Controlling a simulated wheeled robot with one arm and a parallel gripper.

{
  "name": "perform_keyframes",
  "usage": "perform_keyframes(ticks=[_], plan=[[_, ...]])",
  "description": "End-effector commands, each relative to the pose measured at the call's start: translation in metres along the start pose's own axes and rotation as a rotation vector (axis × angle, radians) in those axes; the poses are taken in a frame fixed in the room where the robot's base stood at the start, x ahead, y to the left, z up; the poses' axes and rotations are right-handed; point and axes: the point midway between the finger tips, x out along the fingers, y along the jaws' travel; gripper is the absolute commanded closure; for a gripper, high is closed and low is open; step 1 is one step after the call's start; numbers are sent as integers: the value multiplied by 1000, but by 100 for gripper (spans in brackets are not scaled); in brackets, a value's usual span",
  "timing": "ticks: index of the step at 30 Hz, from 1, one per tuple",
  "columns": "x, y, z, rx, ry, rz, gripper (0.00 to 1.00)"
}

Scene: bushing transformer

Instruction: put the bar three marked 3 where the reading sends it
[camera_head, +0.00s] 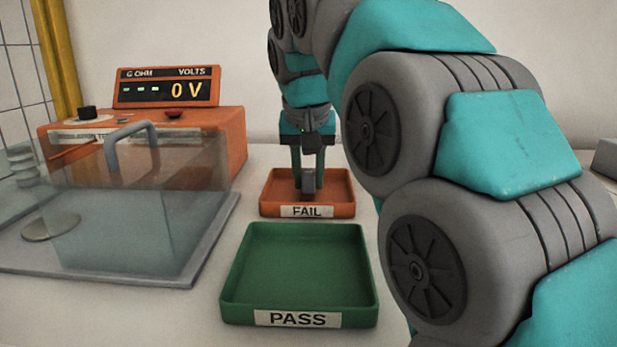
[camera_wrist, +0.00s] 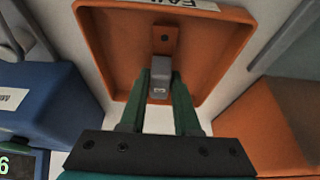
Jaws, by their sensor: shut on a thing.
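The green PASS tray (camera_head: 298,265), in front of the FAIL tray, is empty. The orange meter's display (camera_head: 166,87) shows dashes under G OHM and 0 V under VOLTS.
A clear box with a grey handle (camera_head: 131,139) stands on a grey base at the left, before the orange meter body (camera_head: 215,145). In the wrist view a blue box (camera_wrist: 45,108) is left of the tray. My arm fills the right of the head view.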

Motion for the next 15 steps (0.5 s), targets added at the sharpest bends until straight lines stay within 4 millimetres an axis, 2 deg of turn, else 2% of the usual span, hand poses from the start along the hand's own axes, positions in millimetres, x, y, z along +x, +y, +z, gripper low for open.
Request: perform_keyframes(ticks=[12,13,15], plan=[[5,0,2,1,3,-1,100],[4,0,1,0,3,-1,67],[4,0,1,0,3,-1,60]])
